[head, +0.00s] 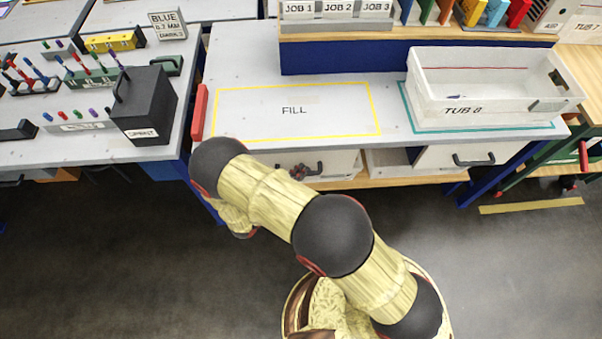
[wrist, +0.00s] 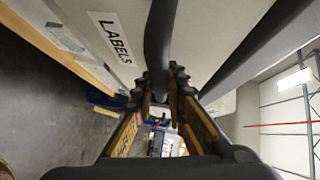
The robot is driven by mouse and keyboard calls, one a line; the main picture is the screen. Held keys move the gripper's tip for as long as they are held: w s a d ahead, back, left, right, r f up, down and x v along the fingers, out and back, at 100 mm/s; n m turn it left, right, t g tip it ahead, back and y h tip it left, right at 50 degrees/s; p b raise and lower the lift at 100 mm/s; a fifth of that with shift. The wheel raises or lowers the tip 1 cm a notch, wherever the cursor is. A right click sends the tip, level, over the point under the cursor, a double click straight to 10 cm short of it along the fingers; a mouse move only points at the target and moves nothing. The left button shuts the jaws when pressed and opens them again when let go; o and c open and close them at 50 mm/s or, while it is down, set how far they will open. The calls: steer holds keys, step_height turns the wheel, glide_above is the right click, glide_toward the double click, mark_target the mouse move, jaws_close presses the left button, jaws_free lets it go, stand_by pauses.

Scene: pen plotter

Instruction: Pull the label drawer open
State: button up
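The label drawer's pale front, marked LABELS (wrist: 110,36), fills the upper left of the wrist view. In the head view its white front (head: 338,163) shows under the FILL bench top, partly hidden by my arm. I see no clear gap around its front. Its dark bar handle (wrist: 160,40) runs down between my fingers, and the handle also shows in the head view (head: 310,170). My gripper (wrist: 165,84) has one finger on each side of the handle, close against it, and looks shut on it. In the head view my gripper (head: 297,173) is small and mostly hidden.
A second drawer (head: 440,157) with a dark handle is at the right. The white tub (head: 440,90) stands on the bench above it. A red upright piece (head: 199,112) is at the bench's left edge. The dark floor (head: 110,260) in front is clear.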

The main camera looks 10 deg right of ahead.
jaws_close()
stand_by(0.3)
steer(key=shift+s, duration=0.1)
